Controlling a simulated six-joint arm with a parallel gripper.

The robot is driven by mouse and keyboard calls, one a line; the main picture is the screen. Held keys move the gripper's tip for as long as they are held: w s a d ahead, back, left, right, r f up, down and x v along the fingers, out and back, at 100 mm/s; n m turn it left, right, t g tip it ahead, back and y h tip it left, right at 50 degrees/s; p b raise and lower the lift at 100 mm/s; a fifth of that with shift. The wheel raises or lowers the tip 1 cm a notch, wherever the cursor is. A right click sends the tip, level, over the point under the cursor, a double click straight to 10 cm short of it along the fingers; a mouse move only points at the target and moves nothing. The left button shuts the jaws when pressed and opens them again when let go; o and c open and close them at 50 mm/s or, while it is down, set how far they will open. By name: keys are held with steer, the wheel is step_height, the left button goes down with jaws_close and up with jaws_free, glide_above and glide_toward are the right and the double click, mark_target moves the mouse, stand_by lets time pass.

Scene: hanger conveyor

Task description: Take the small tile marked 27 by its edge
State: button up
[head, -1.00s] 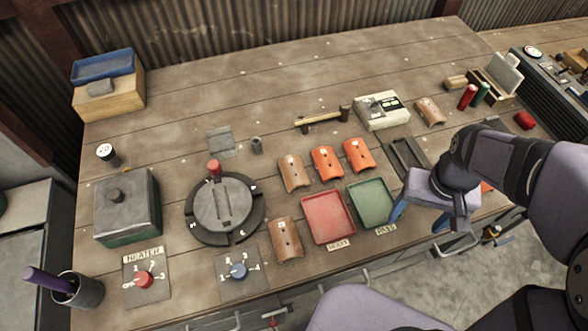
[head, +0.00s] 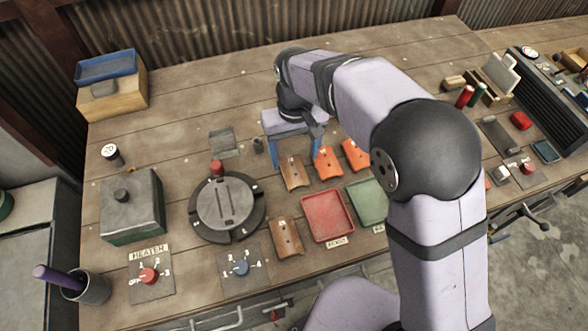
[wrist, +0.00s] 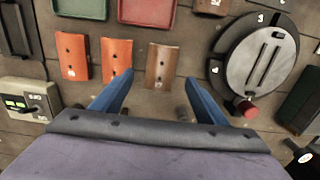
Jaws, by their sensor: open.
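Three small curved tiles lie in a row: a brown tile (head: 294,173), a middle orange tile (head: 326,163) and a right orange tile (head: 354,154). Another brown tile (head: 286,238) lies nearer the front edge. Their marks are too small to read, so I cannot tell which is 27. My gripper (head: 296,155) is open and empty, above the far ends of the row. In the wrist view its blue fingertips (wrist: 156,82) are spread to either side of the brown tile (wrist: 162,64), with the middle orange tile (wrist: 117,58) beside the left finger.
A red tray (head: 327,216) and a green tray (head: 367,203) lie in front of the row. A round turntable (head: 227,209) with a red knob (head: 217,167) is to the left. A small grey cylinder (head: 258,145) stands close to my gripper.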

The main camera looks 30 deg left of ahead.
mark_target(294, 169)
steer(key=shift+a+f+p, duration=0.1)
steer(key=shift+f+p, duration=1.4)
steer(key=shift+f, duration=1.8)
steer(key=c, duration=1.2)
steer(key=shift+r, duration=0.1)
step_height(294, 169, up, 10)
steer(key=b, duration=0.3)
